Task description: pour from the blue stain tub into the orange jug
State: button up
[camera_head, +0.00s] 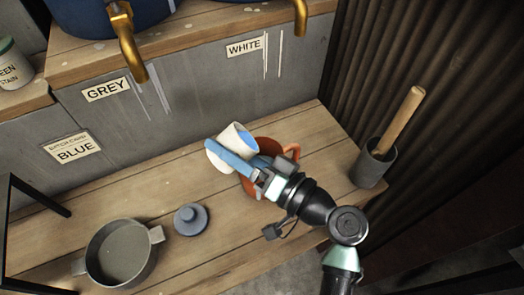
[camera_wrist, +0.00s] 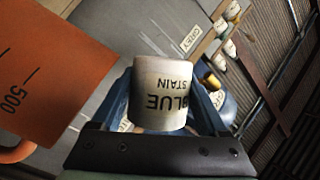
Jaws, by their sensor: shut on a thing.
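The blue stain tub (camera_head: 219,159) is a small white cup with blue stain inside. My gripper (camera_head: 240,157) is shut on it, with its blue fingers along the tub's sides. In the wrist view the tub (camera_wrist: 163,95) shows its BLUE STAIN label between the fingers. It looks tilted in the head view, its mouth toward the jug's side. The orange jug (camera_head: 290,148) stands on the bench right behind the tub, partly hidden by my gripper. In the wrist view the jug (camera_wrist: 45,85) is close at the left, with a 500 mark. No stream of stain is visible.
A grey two-handled pot (camera_head: 122,254) and a dark lid (camera_head: 190,219) lie on the bench (camera_head: 60,225) to the left. A dark pot with a wooden pestle-like stick (camera_head: 373,165) stands at the right. Brass taps (camera_head: 128,45) hang above labels. A green stain tub (camera_head: 12,66) sits upper left.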

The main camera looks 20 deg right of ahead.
jog(key=shift+f+m+t+b, duration=0.15)
jog(key=shift+m+t+b, duration=0.25)
jog(key=shift+m, duration=0.3)
jog(key=shift+d+m, duration=0.1)
jog(key=shift+m, duration=0.3)
